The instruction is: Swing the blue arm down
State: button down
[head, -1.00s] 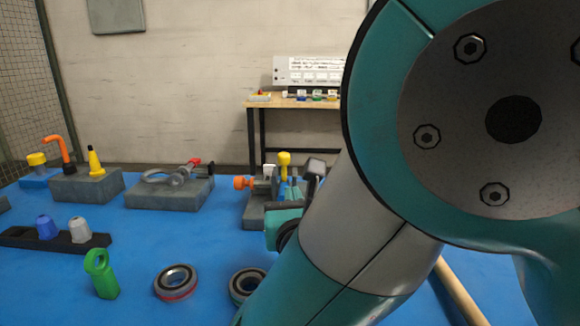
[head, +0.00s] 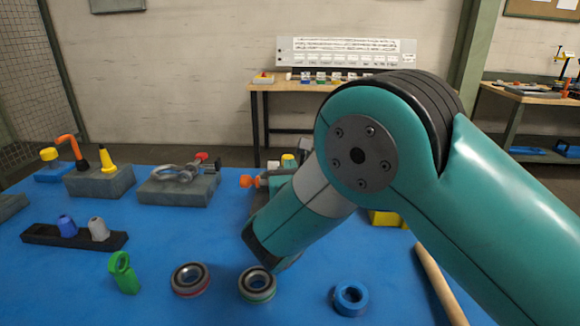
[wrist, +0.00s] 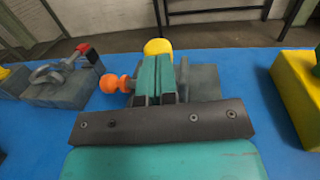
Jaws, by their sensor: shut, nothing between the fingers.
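I cannot make out a blue arm in either view. A grey fixture with an orange knob (wrist: 112,83) and a yellow cap (wrist: 158,46) stands straight ahead in the wrist view; the knob also shows in the head view (head: 249,181). My gripper (wrist: 159,62) is shut and empty, its teal fingers in front of the fixture. The fingers hide the middle of the fixture, and I cannot tell whether they touch it. In the head view my own arm covers most of it.
A grey block with a ring clamp and red knob (head: 201,157) lies left of the fixture. A yellow block (wrist: 299,90) stands to the right. Bearing rings (head: 190,279), a blue ring (head: 350,298), a green part (head: 123,271) and a wooden rod (head: 440,285) lie nearer on the blue top.

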jog(key=shift+w+r+p, duration=0.3)
jog(key=shift+p, duration=0.8)
jog(key=shift+w+g+p, duration=0.2)
jog(key=shift+g+p, duration=0.1)
jog(key=shift+p, duration=0.4)
jog(key=shift+w+p, duration=0.25)
jog(key=shift+p, duration=0.4)
jog(key=shift+w+d+f, duration=0.1)
jog(key=shift+f, duration=0.1)
